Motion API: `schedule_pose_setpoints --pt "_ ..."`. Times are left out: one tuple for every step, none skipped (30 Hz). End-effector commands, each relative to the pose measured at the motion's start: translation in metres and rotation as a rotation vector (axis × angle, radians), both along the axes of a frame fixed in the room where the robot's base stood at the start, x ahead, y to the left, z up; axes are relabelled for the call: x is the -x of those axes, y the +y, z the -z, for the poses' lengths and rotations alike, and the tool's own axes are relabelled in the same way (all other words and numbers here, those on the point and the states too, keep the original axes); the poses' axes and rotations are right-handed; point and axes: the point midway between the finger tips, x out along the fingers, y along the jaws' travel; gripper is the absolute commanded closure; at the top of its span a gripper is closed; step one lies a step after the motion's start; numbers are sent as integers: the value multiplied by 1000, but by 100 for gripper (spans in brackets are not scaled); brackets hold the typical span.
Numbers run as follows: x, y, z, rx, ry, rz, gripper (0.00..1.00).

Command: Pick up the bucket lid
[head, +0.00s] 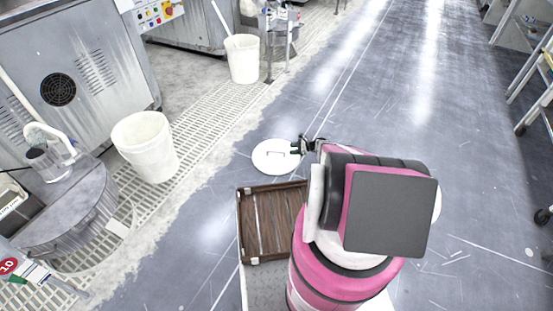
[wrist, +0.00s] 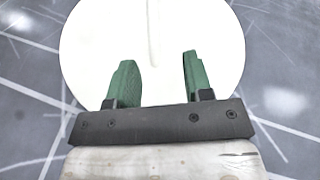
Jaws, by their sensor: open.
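The bucket lid (head: 270,157) is a white disc with a thin handle across its middle, lying flat on the grey floor in the head view. In the wrist view the lid (wrist: 100,40) fills the upper middle, with its pale handle ridge (wrist: 153,35) running up from between my fingers. My gripper (head: 297,146) is at the lid's right side in the head view. In the wrist view my gripper (wrist: 157,75) shows two green fingers spread apart, with nothing held between them. The gap between fingertips and handle is hard to judge.
A brown slatted tray (head: 240,225) lies beside my base, just below the lid. A white bucket (head: 146,148) stands left on the floor grating (head: 200,122); another (head: 242,60) stands farther back. Machines line the left, wheeled racks the right. The aisle floor (head: 400,90) is clear.

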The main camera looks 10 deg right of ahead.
Motion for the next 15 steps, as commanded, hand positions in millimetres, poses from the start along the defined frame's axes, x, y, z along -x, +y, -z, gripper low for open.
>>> schedule_pose_setpoints --pt "-2 7 3 0 0 -2 53" --pt "-3 11 4 0 0 -2 53" --pt "-5 17 7 0 -1 -3 53" --pt "-6 21 8 0 -1 -4 53" --pt "-8 25 10 1 -1 -3 53" --pt "-9 30 12 2 -1 -2 53" --pt "-10 33 13 2 -2 -3 53" --pt "-11 35 14 2 -2 -3 53" --pt "-11 38 15 2 -2 -3 53" --pt "-12 40 16 2 -2 -3 53" --pt "-12 41 16 2 -2 -3 53" --pt "-12 43 17 2 -2 -3 53" --pt "-12 45 17 2 -1 -4 53" --pt "-12 47 17 2 -1 -4 53" --pt "-12 51 18 2 -1 -4 53"
